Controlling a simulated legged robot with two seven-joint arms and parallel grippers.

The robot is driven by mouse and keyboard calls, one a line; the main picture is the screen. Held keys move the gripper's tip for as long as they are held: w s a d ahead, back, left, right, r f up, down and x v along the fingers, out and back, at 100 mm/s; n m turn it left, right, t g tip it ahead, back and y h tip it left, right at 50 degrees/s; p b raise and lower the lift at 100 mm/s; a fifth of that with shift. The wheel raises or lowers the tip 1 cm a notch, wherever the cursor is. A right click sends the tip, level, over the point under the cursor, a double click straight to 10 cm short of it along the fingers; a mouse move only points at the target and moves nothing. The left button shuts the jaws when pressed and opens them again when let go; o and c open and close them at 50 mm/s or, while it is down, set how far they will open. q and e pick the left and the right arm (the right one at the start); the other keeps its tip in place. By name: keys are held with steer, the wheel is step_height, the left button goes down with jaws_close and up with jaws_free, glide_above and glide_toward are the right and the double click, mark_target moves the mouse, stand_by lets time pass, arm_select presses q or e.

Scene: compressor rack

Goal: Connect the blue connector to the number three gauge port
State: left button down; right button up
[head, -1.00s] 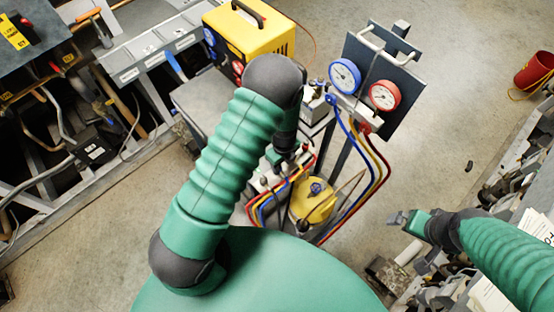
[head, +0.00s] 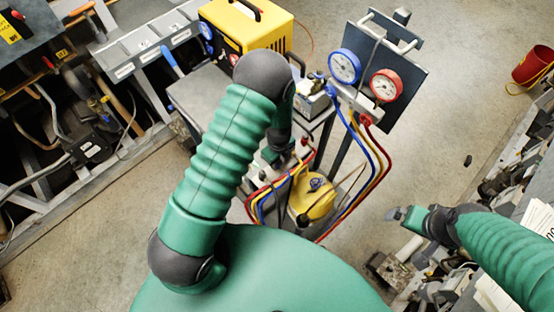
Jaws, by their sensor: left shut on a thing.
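My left gripper (head: 272,157) is low behind my bent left arm, beside the hose ends on the small cart. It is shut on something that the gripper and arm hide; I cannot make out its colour. Blue (head: 365,145), yellow and red hoses hang from the gauge manifold (head: 356,102) and loop back toward the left gripper. A blue gauge (head: 344,66) and a red gauge (head: 386,85) sit on the dark panel. The port numbers are too small to read. My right gripper (head: 397,214) is at the right, away from the hoses; its jaw opening is unclear.
A yellow machine (head: 243,28) stands on a grey bench at the back. A yellow round tank (head: 314,200) sits below the hoses. Cluttered racks line the left and lower right. The floor right of the panel is mostly clear.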

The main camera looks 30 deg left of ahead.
arm_select(q)
steer(key=shift+r, duration=0.1)
steer(key=shift+w+a+r+p, duration=0.1)
steer(key=shift+a+r+p, duration=0.05)
steer(key=shift+r+p, duration=0.85)
steer(key=shift+r, duration=0.4)
steer(key=shift+d, duration=0.2)
